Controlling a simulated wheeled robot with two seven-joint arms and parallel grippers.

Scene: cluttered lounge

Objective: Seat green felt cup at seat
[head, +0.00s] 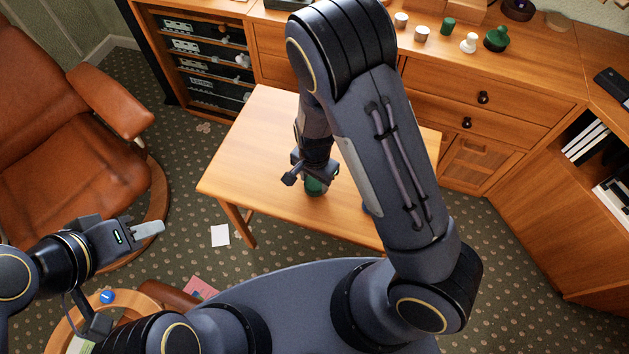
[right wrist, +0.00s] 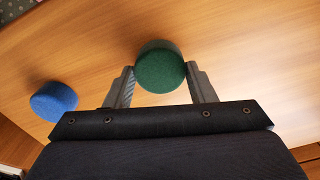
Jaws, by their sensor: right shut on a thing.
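The green felt cup (right wrist: 160,68) is a short dark green round piece. In the right wrist view it sits between the two fingertips of my right gripper (right wrist: 160,78), which is shut on it. In the head view the green felt cup (head: 314,187) shows just below my right gripper (head: 305,172), over the wooden table (head: 250,150). I cannot tell whether it touches the tabletop. A blue felt cup (right wrist: 54,101) stands apart on the tabletop to the left in the wrist view. My left gripper (head: 150,228) is empty, off the table at left; its finger gap is not clear. No marked seat is discernible.
A brown leather chair (head: 60,130) stands at left. A wooden sideboard (head: 430,75) holds several small green, white and brown pieces at the back. A round side table (head: 62,335) with a blue item (head: 107,297) is at lower left. The table's left half is clear.

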